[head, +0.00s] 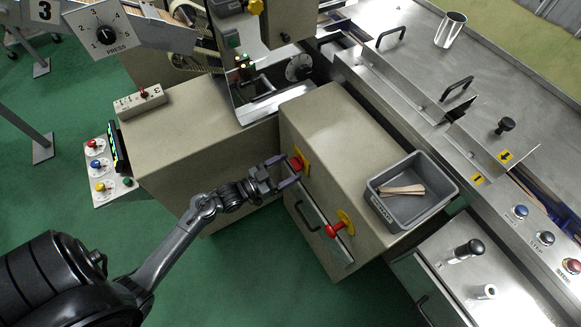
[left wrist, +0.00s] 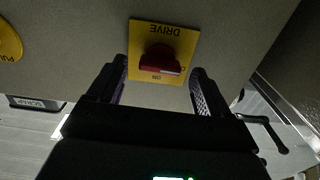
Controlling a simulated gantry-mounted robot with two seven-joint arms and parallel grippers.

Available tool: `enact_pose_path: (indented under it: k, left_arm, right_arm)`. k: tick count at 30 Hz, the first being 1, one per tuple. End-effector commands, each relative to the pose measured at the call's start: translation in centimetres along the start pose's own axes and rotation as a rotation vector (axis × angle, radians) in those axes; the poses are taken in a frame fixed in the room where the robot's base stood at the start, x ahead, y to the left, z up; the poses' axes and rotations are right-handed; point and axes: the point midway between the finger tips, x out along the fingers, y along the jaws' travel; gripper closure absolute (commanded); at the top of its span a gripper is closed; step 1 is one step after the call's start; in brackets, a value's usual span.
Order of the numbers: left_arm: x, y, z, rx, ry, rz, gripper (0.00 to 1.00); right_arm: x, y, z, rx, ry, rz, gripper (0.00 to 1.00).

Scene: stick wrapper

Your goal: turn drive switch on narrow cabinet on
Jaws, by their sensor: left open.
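The drive switch is a red rotary knob (head: 296,163) on a yellow plate on the side of the narrow cabinet (head: 335,130). In the left wrist view the red knob (left wrist: 160,60) sits on its yellow plate (left wrist: 180,38) marked DRIVE, seen upside down. My left gripper (head: 287,172) is open at the knob, and in the left wrist view its two fingers (left wrist: 160,90) stand on either side of the plate's lower part. I cannot tell whether the fingers touch the knob. My right gripper is in neither view.
A grey bin (head: 412,205) with wooden sticks stands on the cabinet top.

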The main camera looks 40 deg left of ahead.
Motion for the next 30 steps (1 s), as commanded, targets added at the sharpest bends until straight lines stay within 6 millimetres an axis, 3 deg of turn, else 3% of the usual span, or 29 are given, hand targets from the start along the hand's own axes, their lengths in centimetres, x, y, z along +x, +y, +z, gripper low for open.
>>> enact_pose_path:
  k: [6, 17, 27, 30]
  left_arm:
    - [1.6, 0.0, 0.0, 0.000, 0.000, 0.000, 0.21]
    - [1.9, 0.0, 0.0, 0.001, -0.001, 0.000, 0.23]
    - [1.9, 0.0, 0.0, 0.001, 0.000, 0.000, 0.75]
    - [1.9, 0.0, 0.0, 0.002, 0.000, 0.000, 0.77]
  right_arm:
    - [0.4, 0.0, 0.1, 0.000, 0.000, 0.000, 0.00]
    - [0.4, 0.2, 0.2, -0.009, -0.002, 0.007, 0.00]
    - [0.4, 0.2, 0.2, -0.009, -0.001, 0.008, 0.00]
    - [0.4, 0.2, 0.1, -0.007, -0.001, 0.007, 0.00]
